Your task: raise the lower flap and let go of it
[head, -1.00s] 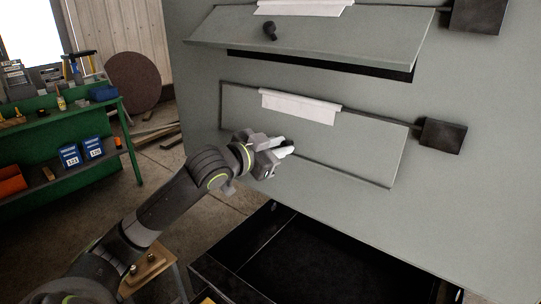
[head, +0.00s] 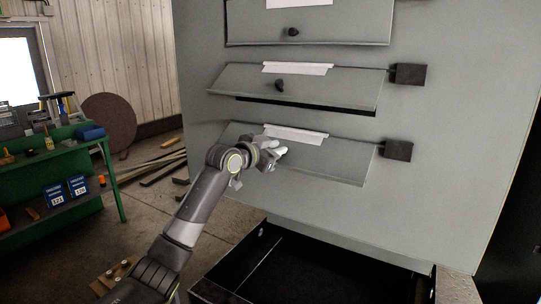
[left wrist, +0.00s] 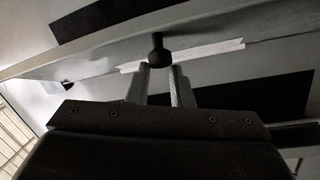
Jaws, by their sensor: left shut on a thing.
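The lower flap (head: 330,165) is a grey panel on the big grey enclosure, with a white strip (head: 295,134) along its upper edge. Its bottom edge stands out from the face, so it is partly raised. My left gripper (head: 277,154) is at the flap's left half, shut on the flap's knob. In the left wrist view the dark knob (left wrist: 158,50) sits at the tips of my two fingers (left wrist: 158,75). In the head view the gripper hides the knob. My right gripper is not in view.
The middle flap (head: 330,88) above stands tilted out, with a dark gap under it. Another flap (head: 340,22) is higher up. Dark blocks (head: 397,151) sit right of the flaps. An open black bin (head: 330,270) lies below. A green bench (head: 60,165) stands left.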

